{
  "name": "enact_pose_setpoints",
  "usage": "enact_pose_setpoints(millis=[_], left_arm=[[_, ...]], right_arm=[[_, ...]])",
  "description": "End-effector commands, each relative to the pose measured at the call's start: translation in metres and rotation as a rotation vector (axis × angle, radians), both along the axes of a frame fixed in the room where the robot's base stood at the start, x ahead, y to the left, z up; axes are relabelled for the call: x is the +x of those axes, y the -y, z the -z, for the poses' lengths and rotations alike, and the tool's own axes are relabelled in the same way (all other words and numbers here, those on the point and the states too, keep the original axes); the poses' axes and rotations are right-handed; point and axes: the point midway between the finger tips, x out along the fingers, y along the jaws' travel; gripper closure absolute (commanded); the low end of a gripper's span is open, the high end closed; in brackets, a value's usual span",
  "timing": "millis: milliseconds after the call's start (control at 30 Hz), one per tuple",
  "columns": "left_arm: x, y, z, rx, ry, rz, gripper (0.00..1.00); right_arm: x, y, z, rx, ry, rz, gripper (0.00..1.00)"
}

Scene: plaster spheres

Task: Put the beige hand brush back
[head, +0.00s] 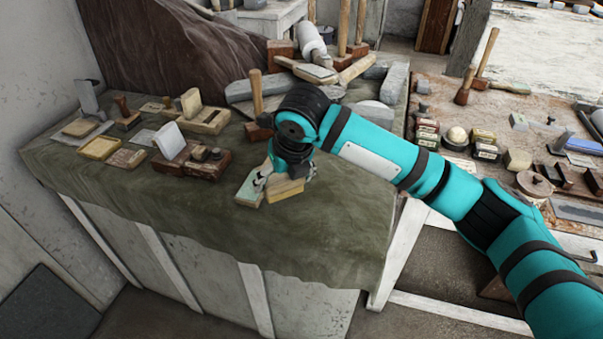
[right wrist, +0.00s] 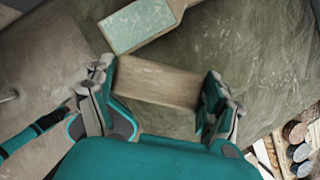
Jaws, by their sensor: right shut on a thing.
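The beige hand brush (head: 286,190), a plain block in these views, is at the front part of the cloth-covered table. My right gripper (head: 283,182) reaches down over it from the right and is shut on it. In the right wrist view the brush (right wrist: 156,82) lies crosswise between the two fingers of the right gripper (right wrist: 160,92), touching both. I cannot tell whether it rests on the cloth or is just above it; its bristles do not show. My left gripper is not in view.
A block with a pale green face (head: 250,188) lies close left of the brush. Wooden tools and a dark wooden block (head: 206,164) stand further left. Stone pieces and mallets crowd the back. The green cloth (head: 335,225) is bare to the front right.

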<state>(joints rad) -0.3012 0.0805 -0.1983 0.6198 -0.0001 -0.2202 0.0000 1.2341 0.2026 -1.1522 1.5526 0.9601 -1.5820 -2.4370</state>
Motion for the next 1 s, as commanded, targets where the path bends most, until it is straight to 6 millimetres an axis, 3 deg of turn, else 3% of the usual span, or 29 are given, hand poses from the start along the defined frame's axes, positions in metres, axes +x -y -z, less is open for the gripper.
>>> enact_pose_setpoints(millis=[100, 300, 467, 700, 1000], left_arm=[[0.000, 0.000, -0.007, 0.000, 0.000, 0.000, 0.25], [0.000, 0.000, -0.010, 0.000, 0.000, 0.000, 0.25], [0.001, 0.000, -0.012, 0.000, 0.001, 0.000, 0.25], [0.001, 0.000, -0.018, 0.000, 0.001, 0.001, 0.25], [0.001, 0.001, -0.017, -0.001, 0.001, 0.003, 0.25]], right_arm=[[0.024, 0.020, 0.001, 0.000, -0.001, 0.006, 0.40], [0.046, 0.037, 0.005, 0.001, 0.000, 0.002, 0.40], [0.048, 0.040, 0.012, 0.000, -0.002, 0.000, 0.40], [0.048, 0.039, 0.040, 0.000, -0.001, 0.000, 0.40], [0.048, 0.039, 0.043, 0.000, -0.001, 0.000, 0.40]])
